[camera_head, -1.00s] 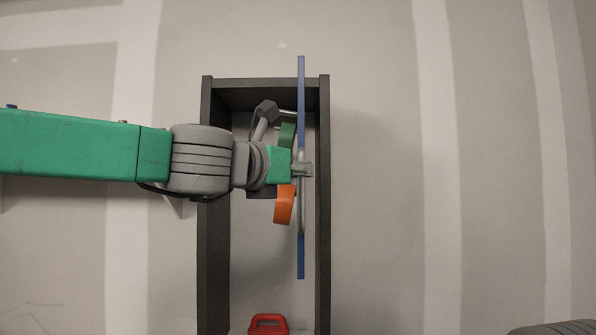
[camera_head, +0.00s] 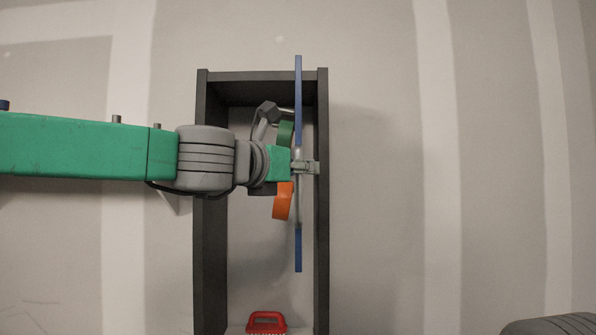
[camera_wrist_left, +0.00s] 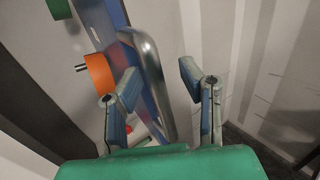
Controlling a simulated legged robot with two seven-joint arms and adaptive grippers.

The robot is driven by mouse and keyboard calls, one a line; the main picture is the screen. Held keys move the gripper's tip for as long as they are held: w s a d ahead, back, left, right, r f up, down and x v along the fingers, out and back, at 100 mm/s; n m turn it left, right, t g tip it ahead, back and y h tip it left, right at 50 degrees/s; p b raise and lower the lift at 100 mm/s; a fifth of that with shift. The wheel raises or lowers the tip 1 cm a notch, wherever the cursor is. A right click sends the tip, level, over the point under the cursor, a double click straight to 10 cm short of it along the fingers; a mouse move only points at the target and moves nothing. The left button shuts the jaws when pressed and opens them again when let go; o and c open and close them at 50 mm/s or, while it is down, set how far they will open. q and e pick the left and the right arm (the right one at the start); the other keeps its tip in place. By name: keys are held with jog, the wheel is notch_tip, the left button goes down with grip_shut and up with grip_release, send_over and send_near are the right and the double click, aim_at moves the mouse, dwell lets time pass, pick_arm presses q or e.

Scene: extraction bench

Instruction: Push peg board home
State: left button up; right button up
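The peg board (camera_head: 299,100) is a blue panel seen nearly edge-on in the head view, upright in front of a dark open cabinet (camera_head: 211,260). A green roll (camera_head: 286,133) and an orange roll (camera_head: 282,201) hang on its left side. In the left wrist view, the blue board (camera_wrist_left: 103,20) carries a grey metal handle (camera_wrist_left: 152,80) and the orange roll (camera_wrist_left: 99,74). My left gripper (camera_wrist_left: 161,88) is open, its fingers wide apart with the handle between them. A clear gap shows between the handle and the right finger. My right gripper is out of view.
A red handled object (camera_head: 267,320) sits low in the cabinet. A dark grey tool with a hexagonal head (camera_head: 267,112) is behind the board. The cabinet's right wall (camera_head: 322,230) stands close beside the board. The wall to the right is bare.

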pick_arm(q)
jog(key=shift+s+a, duration=0.1)
jog(key=shift+s, duration=0.1)
jog(key=v, duration=1.1)
jog(key=shift+s+a, duration=0.15)
jog(key=shift+a, duration=0.1)
